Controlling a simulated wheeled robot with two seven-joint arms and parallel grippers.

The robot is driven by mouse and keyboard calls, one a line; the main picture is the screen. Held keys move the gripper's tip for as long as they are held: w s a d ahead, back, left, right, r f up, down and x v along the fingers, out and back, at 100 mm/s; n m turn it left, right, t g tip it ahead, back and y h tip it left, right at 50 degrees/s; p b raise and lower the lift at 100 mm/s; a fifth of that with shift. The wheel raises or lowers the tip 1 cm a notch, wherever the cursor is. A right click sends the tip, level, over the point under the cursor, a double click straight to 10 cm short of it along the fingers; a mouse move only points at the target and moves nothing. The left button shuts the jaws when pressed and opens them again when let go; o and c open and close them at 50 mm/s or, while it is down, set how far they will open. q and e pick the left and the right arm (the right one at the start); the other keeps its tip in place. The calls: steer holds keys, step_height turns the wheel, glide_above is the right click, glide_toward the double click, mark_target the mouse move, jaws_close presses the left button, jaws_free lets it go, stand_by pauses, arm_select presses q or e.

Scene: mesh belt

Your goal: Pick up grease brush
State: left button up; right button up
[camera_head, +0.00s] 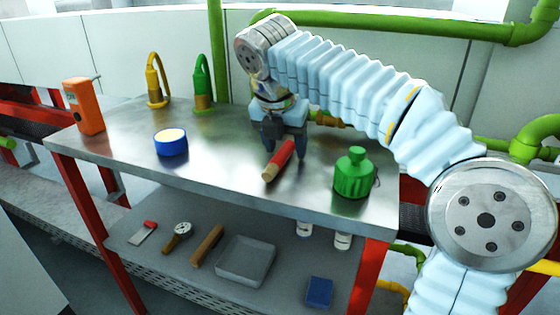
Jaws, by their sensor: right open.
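The grease brush, as it appears, is a short red cylinder with a tan end (278,162). It lies slantwise on the metal top of the workbench (225,150), tan end toward the front. My right gripper (286,148) points down over it from behind, open, with one finger on each side of the red part. I cannot tell whether the fingers touch it. My left gripper is not in view.
A green bottle (354,174) stands right of the brush and a blue round tin (171,142) to its left. An orange box (84,106) and yellow (157,82) and green (203,85) hooked items stand farther left. The lower shelf holds a grey tray (246,261) and several tools.

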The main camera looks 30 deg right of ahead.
jaws_close()
stand_by(0.6)
